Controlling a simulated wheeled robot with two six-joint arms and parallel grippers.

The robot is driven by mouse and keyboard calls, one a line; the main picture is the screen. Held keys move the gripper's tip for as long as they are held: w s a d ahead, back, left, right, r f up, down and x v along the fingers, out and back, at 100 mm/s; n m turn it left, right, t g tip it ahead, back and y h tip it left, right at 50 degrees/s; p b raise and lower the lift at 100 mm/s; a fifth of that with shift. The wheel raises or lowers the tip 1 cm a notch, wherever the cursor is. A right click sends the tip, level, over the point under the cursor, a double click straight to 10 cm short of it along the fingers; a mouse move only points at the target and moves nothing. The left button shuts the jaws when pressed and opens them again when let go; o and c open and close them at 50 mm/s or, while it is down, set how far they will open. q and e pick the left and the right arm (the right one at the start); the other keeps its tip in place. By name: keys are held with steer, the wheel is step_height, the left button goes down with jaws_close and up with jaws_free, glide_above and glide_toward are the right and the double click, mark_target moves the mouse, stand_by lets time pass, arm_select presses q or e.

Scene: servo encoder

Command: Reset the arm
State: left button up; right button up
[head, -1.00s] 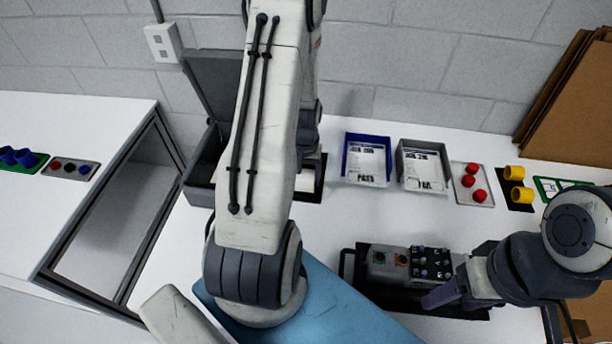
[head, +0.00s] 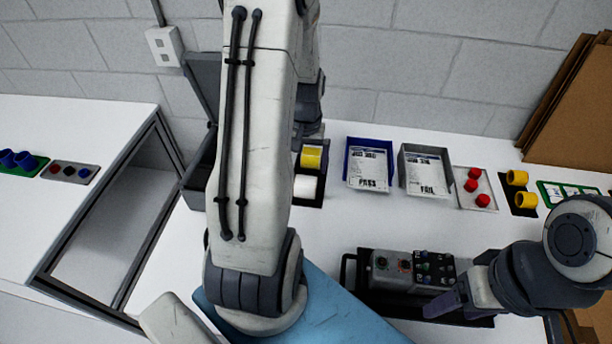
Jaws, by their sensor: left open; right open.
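My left arm (head: 255,150) rises large and pale through the middle left, bent at its dark elbow near the bottom. Its dark wrist end with the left gripper (head: 311,128) shows partly behind the upper link, above the dark tray of rolls; it is open, and its fingers are mostly hidden. My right gripper (head: 446,304) is open, its purple-grey fingers pointing left in front of the grey control box (head: 400,278). I cannot tell whether it touches the box. I see nothing held in either gripper.
A blue bin (head: 368,182) and a grey bin (head: 425,188) hold papers. A dark tray (head: 318,203) carries yellow and white rolls. Red buttons (head: 472,185) and yellow cylinders (head: 526,200) stand to the right. An open grey case is partly behind my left arm.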

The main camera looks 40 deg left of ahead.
arm_select(q)
steer(key=shift+r, duration=1.4)
steer(key=shift+d, duration=0.15)
steer(key=s+d+r+m, duration=0.1)
steer(key=d+r+m, duration=0.2)
steer(key=d, duration=0.6)
steer(key=d+r+m, duration=0.3)
steer(key=d, duration=0.6)
steer(key=s+d+r+m+h, duration=0.1)
steer(key=s+d+r+m, duration=0.2)
steer(key=s+d+m, duration=0.4)
steer(key=s+d, duration=0.5)
steer(key=s, duration=0.3)
steer(key=shift+s+d+r+m, duration=0.15)
steer(key=shift+d+r+m, duration=0.25)
